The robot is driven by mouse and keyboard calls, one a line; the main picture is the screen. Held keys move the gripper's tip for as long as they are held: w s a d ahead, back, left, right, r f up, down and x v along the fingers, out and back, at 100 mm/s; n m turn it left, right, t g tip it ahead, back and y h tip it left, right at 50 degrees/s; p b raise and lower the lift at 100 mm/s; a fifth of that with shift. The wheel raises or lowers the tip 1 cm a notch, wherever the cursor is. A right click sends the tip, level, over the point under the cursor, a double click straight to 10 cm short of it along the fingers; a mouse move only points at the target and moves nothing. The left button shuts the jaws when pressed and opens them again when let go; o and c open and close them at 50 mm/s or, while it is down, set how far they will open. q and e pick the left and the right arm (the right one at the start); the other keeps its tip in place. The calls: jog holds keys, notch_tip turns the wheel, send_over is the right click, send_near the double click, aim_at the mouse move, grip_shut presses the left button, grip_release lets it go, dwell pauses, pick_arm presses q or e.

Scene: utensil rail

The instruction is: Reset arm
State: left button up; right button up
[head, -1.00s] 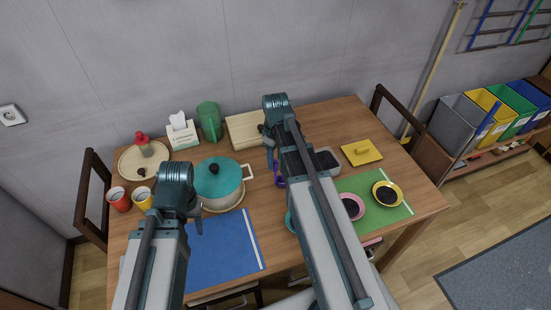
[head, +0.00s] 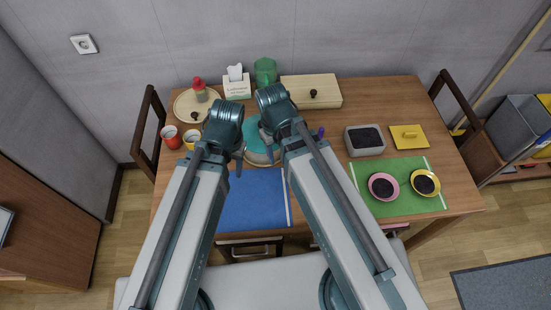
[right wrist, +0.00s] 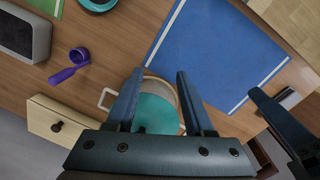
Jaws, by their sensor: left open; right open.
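My left gripper (head: 238,164) hangs over the table between the yellow cup and the teal pot, open, with nothing seen in it. Part of it also shows at the right of the right wrist view (right wrist: 290,130). My right gripper (head: 277,152) is by the pot's right side in the head view, partly hidden by its own arm. In the right wrist view its two fingers (right wrist: 158,105) are apart, with the teal pot (right wrist: 157,113) seen below between them. Whether they touch the pot I cannot tell. In the head view the pot (head: 257,140) is partly hidden between my arms.
Around stand a wooden box with a knob (head: 318,88), a grey container (head: 364,150), a purple utensil (right wrist: 62,76), a blue mat (head: 250,205), and a green mat (head: 400,200) with two bowls. Cups, tissue box (head: 237,89) and green pitcher (head: 265,72) stand left and behind.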

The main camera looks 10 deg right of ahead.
jog(key=shift+m, duration=0.3)
jog(key=s+a, duration=0.2)
jog(key=s, duration=0.1)
jog(key=shift+s+a, duration=0.1)
jog(key=shift+a, duration=0.15)
jog(key=shift+s, duration=0.1)
